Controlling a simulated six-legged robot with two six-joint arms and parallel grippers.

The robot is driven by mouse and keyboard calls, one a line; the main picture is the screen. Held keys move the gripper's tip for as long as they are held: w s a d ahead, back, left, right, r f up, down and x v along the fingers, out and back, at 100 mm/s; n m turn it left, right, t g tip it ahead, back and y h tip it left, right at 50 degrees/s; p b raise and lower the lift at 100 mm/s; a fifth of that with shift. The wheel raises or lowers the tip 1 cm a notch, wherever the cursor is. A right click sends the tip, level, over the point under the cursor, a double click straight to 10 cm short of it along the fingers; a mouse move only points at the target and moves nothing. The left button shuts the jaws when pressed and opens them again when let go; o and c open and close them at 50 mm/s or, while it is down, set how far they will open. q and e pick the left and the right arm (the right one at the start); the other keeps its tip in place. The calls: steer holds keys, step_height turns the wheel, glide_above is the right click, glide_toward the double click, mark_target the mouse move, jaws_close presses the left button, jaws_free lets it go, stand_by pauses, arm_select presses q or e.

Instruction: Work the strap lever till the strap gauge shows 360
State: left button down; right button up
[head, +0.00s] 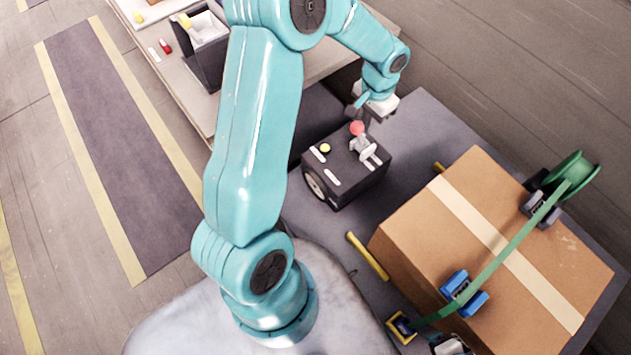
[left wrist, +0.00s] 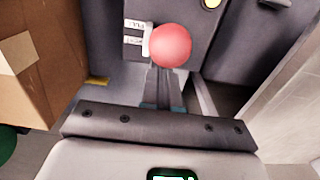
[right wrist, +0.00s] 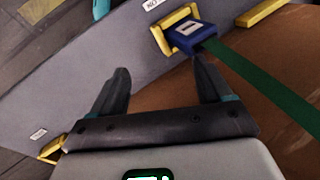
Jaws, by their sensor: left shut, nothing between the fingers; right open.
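The strap lever's red ball knob (head: 357,128) stands up from the top of a dark box (head: 345,170). The knob also shows large in the left wrist view (left wrist: 170,45), just beyond my shut left fingers (left wrist: 163,92). My left gripper (head: 358,106) is at the knob, with nothing held; I cannot tell if it touches. A round dial (head: 314,186), seen edge-on on the box's left face, looks like the gauge; its reading is not legible. My right gripper (right wrist: 163,85) is open and empty near a blue strap fitting (right wrist: 190,36).
A cardboard carton (head: 500,250) with a green strap (head: 520,240) across it sits right of the box. A green reel (head: 575,172) is at its far corner. Yellow bars (head: 367,256) lie beside the carton. A bench (head: 180,80) stands at the back left.

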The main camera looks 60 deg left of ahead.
mark_target(360, 127)
arm_select(q)
steer(key=shift+s, duration=0.1)
steer(key=shift+s+d+b, duration=0.1)
steer(key=shift+s+b, duration=0.4)
steer(key=shift+s, duration=0.6)
arm_select(e)
steer(key=shift+f, duration=0.4)
arm_select(q)
steer(key=shift+s, duration=0.3)
arm_select(e)
steer(key=shift+s, duration=0.1)
arm_select(q)
steer(key=shift+w+f, duration=0.15)
steer(key=shift+w, duration=0.65)
steer(key=shift+w+f, duration=0.1)
steer(key=shift+w, duration=0.65)
